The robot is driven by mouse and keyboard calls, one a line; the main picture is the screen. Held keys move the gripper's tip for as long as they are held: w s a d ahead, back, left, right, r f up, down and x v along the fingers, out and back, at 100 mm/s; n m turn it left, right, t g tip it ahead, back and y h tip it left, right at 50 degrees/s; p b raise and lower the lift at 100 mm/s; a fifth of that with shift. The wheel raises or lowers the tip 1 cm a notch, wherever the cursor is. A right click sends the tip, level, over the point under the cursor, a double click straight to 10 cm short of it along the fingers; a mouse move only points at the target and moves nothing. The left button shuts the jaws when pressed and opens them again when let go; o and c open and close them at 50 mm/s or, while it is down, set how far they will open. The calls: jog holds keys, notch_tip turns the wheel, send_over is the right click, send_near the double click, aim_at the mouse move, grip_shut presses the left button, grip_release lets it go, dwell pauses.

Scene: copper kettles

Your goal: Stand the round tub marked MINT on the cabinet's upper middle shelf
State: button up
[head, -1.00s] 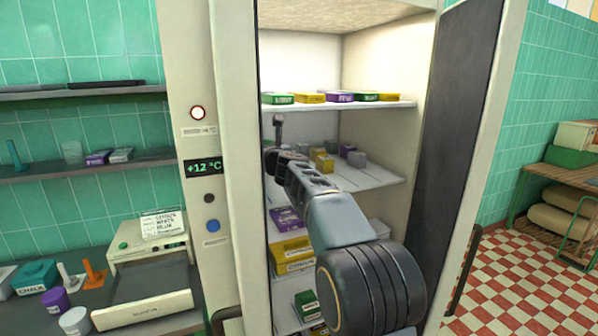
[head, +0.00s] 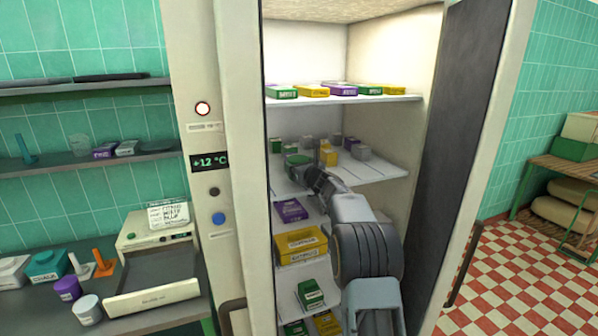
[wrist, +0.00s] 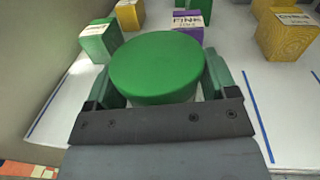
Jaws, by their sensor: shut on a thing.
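A round tub with a green lid (wrist: 157,68) sits between the fingers of my gripper (wrist: 158,88) in the wrist view. The fingers are shut on its sides. Any marking on the tub is hidden from this angle. In the head view the tub's green top (head: 298,160) shows at the left part of the cabinet's upper middle shelf (head: 378,170), and my gripper (head: 300,166) reaches in from the right. The tub looks upright, close over or on the shelf; I cannot tell whether its base touches.
Around the tub stand a green box (wrist: 98,42), a yellow box (wrist: 128,14), a purple box marked PINK (wrist: 188,22) and another yellow box (wrist: 288,32). The shelf above (head: 400,98) carries a row of boxes. The cabinet door (head: 462,130) stands open at right.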

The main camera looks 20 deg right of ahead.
jog(key=shift+f, duration=1.1)
jog(key=shift+f, duration=0.1)
jog(key=o, duration=1)
jog(key=s+b, duration=0.1)
jog(key=s, duration=0.3)
jog(key=s+b, duration=0.2)
jog(key=s, duration=0.2)
jog(key=s+d+b, duration=0.1)
jog(key=s+b, duration=0.1)
jog(key=s, duration=0.2)
jog(key=shift+d, duration=0.1)
